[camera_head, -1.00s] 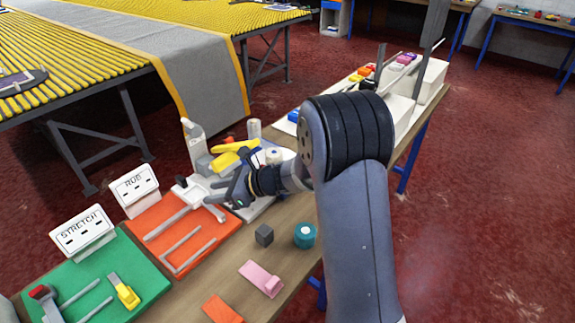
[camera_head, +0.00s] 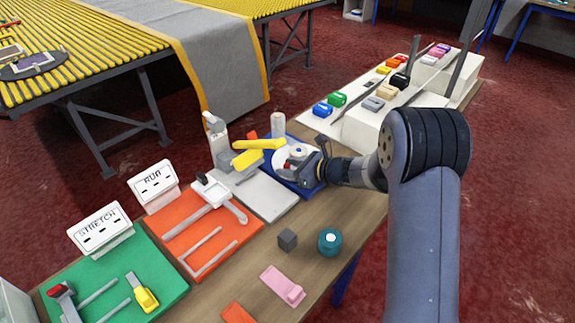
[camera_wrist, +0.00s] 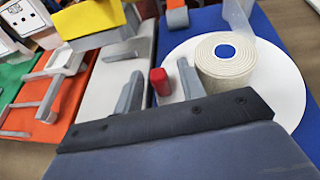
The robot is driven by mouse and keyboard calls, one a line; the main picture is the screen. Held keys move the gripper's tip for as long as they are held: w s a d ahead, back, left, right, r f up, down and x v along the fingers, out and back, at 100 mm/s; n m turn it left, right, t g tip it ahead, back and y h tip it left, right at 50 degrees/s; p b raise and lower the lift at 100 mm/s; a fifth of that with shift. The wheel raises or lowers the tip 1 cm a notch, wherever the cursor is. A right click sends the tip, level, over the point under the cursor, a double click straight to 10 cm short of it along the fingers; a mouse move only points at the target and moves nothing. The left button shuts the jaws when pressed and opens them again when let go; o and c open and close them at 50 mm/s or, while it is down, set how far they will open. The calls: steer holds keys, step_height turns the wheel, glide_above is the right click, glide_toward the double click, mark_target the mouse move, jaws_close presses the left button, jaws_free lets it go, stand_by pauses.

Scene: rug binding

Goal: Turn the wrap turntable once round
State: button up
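The wrap turntable is a white disc (camera_wrist: 285,98) on a blue board (camera_wrist: 204,20); in the head view the disc (camera_head: 281,160) is partly hidden by my gripper. A cream roll (camera_wrist: 222,68) with a blue centre stands on it. A red peg (camera_wrist: 159,82) rises at the disc's left edge in the wrist view. My gripper (camera_wrist: 159,86) is open, with one finger on each side of the peg. Gaps show between the peg and both fingers. In the head view my gripper (camera_head: 309,172) is low at the disc's right side.
A yellow-topped device (camera_head: 258,150) stands close left of the disc. A grey-white board (camera_head: 268,197), an orange board (camera_head: 196,258) and a green board (camera_head: 115,260) lie nearer. A grey cube (camera_head: 287,240) and teal roll (camera_head: 329,242) sit on the bench front.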

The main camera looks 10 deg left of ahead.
steer(key=shift+w+a+f, duration=0.15)
steer(key=shift+a+f, duration=0.05)
steer(key=shift+a, duration=0.3)
jaws_close()
stand_by(0.3)
